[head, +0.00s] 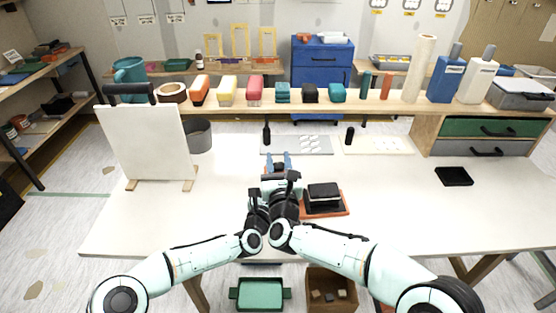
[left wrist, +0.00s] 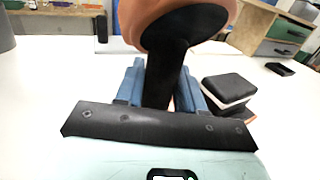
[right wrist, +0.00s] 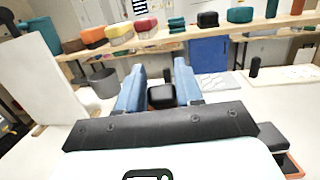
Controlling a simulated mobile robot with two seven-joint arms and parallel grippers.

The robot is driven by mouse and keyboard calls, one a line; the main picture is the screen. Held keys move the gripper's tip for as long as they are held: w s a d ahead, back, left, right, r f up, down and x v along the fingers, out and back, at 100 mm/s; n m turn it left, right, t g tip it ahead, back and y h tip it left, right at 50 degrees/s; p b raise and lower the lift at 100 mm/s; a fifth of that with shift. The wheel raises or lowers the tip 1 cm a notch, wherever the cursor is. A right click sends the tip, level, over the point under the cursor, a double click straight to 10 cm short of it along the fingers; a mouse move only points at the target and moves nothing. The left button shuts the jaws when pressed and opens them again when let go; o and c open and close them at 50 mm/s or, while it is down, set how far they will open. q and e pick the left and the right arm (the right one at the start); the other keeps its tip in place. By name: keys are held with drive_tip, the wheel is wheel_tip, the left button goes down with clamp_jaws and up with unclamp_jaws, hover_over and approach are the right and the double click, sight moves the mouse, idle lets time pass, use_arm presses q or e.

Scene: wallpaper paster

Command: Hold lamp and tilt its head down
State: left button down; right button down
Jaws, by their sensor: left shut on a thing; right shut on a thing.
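The lamp shows best in the left wrist view, with an orange head (left wrist: 160,14) and a black stem (left wrist: 163,80). My left gripper (left wrist: 160,88) is shut on the black stem, below the head, with a blue finger on each side. My right gripper (right wrist: 160,90) is shut on a small black part of the lamp (right wrist: 161,97), between its blue fingers. In the head view, the right gripper (head: 278,163) is at the table's middle. The two grippers are close together there and hide most of the lamp.
A black-and-white block (head: 323,191) sits on an orange tray (head: 340,210) just right of the grippers. A white board (head: 143,140) stands on the left. A loaded shelf (head: 380,107) runs along the back. The right tabletop is mostly clear around a black tray (head: 454,176).

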use_arm(q)
drive_tip(key=shift+f, duration=0.25)
use_arm(e)
drive_tip(key=c, duration=0.8)
unclamp_jaws()
drive_tip(key=s+d+f, duration=0.1)
drive_tip(key=s, duration=1.1)
drive_tip(key=shift+f, duration=0.3)
use_arm(q)
drive_tip(key=c, duration=0.7)
unclamp_jaws()
drive_tip(key=shift+c, duration=0.2)
drive_tip(key=shift+o, duration=0.7)
drive_tip(key=shift+r, duration=0.15)
use_arm(e)
drive_tip(key=shift+w, duration=0.1)
